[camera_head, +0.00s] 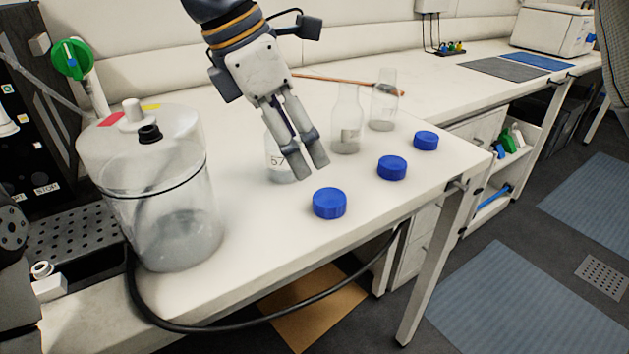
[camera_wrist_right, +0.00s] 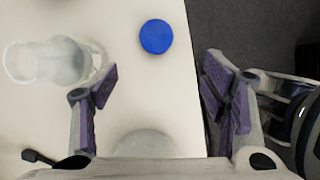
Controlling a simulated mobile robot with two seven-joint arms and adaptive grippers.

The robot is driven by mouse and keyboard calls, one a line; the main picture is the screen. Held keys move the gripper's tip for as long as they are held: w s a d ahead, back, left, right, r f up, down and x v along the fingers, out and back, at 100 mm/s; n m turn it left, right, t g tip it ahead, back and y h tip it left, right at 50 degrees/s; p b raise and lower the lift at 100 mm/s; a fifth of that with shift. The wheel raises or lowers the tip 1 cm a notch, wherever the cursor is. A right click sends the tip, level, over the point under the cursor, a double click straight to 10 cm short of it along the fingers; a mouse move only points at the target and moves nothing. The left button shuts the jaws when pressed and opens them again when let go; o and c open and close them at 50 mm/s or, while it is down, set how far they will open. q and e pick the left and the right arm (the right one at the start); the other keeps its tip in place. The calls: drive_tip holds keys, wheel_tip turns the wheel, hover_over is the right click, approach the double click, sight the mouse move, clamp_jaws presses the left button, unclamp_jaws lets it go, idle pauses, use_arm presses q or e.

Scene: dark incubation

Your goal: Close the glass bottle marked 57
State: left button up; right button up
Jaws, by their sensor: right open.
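The glass bottle marked 57 (camera_head: 276,165) stands on the white bench in the head view, partly hidden behind my right gripper. No cap shows on it, though its mouth is hidden. My right gripper (camera_head: 309,168) points down in front of it, open and empty. The nearest blue cap (camera_head: 329,203) lies on the bench just below the fingertips, apart from them. In the right wrist view a blue cap (camera_wrist_right: 156,36) lies beyond the open fingers (camera_wrist_right: 163,85). A glass bottle (camera_wrist_right: 58,62) shows to their left; its marking cannot be read. My left gripper is not in view.
Two more blue caps (camera_head: 392,167) (camera_head: 426,140) lie toward the right bench edge. Two open glass vessels (camera_head: 347,125) (camera_head: 384,105) stand behind them. A large clear jar (camera_head: 165,215) stands at left. A black hose (camera_head: 270,322) hangs along the front edge.

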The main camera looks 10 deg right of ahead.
hover_over(330, 197)
drive_tip(key=a, duration=0.3)
drive_tip(key=f, duration=0.6)
drive_tip(key=shift+s, duration=0.35)
drive_tip(key=x, duration=0.5)
drive_tip(key=shift+w+d+b, duration=0.25)
drive_tip(key=shift+d+b, duration=0.05)
drive_tip(key=shift+b, duration=0.05)
drive_tip(key=c, duration=0.9)
